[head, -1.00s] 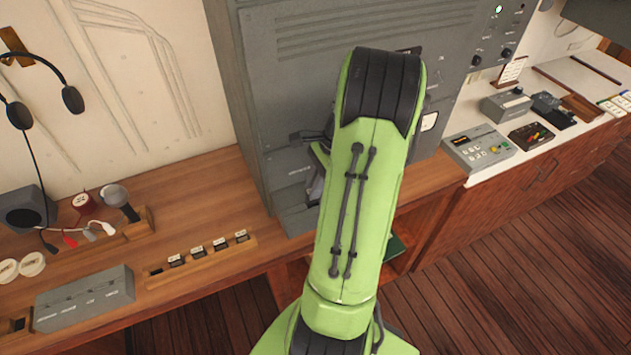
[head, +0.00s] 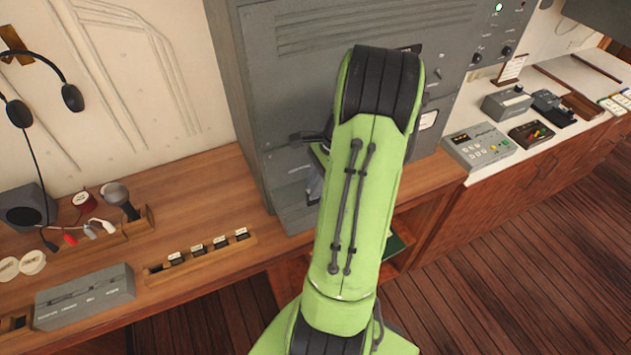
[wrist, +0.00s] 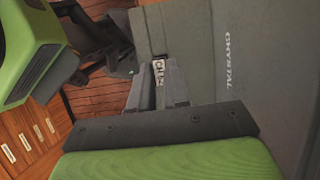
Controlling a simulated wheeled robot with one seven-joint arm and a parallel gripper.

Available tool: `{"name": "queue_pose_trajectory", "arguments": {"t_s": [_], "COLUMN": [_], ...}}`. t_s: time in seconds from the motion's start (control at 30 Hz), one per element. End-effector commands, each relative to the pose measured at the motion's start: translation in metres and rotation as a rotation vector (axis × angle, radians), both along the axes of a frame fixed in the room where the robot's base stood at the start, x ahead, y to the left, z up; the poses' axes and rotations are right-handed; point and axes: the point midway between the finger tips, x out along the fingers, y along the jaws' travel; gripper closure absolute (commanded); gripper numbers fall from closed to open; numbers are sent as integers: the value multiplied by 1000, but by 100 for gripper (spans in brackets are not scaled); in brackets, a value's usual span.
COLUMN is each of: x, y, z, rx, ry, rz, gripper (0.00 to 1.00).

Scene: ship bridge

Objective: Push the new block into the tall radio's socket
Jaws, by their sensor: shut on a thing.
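The tall radio (head: 275,110) is a big grey cabinet standing on the wooden desk in the head view. Its grey face, lettered CRYSTAL (wrist: 228,62), fills the right of the wrist view. My gripper (wrist: 159,84) is shut on the new block (wrist: 158,72), a small piece with a white label starting "CH". The block is right at the radio's grey housing; its far end and the socket opening are hidden, so I cannot tell how deep it sits. In the head view my green arm covers the gripper and block.
A wooden rack (head: 154,281) with several small labelled blocks lies on the desk (head: 190,200) left of the radio. A grey box (head: 85,297), microphone (head: 117,195) and speaker (head: 25,205) stand further left. A headset (head: 70,97) hangs on the wall.

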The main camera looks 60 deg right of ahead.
Motion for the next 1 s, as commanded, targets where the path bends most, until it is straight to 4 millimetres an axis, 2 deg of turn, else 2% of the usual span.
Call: {"name": "queue_pose_trajectory", "arguments": {"t_s": [1.0], "x": [0], "y": [0], "z": [-8], "rx": [-1], "ry": [-1], "rz": [1], "gripper": [100]}}
